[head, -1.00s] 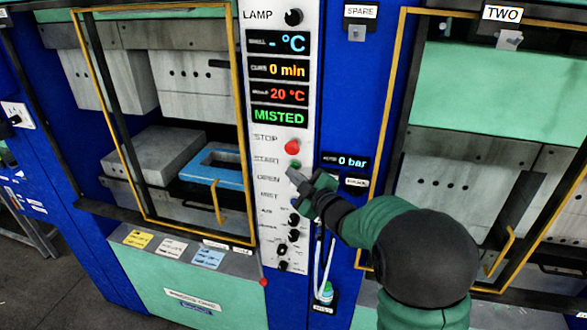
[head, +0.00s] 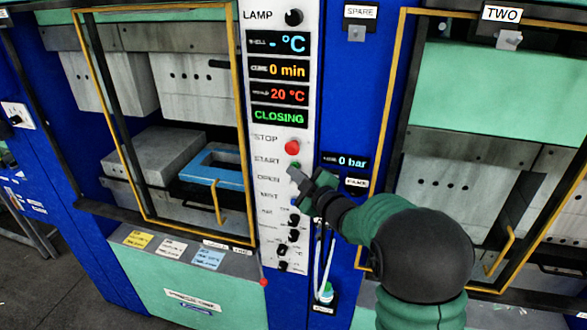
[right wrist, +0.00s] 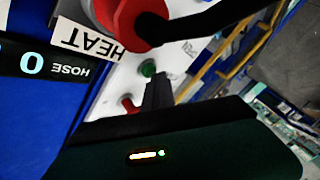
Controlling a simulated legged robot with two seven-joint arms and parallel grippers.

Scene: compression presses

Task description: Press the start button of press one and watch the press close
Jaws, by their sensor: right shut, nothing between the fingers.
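Press one's control panel (head: 283,215) is a white strip, and its status display (head: 279,117) reads CLOSING in green. The green start button (head: 294,164) sits below the red stop button (head: 292,147); the green button also shows in the right wrist view (right wrist: 148,68). My right gripper (head: 294,174) is shut and empty, its tips right beside the start button; I cannot tell if they touch it. In the press, a gap shows between the upper block (head: 190,80) and the lower block (head: 160,152), which carries a blue frame (head: 212,165). My left gripper is out of view.
A yellow-framed guard (head: 243,120) stands in front of press one. Press two (head: 490,100) is to the right, with its own yellow frame. Black knobs (head: 293,236) line the lower panel, and a pressure display (head: 352,162) reads 0 bar.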

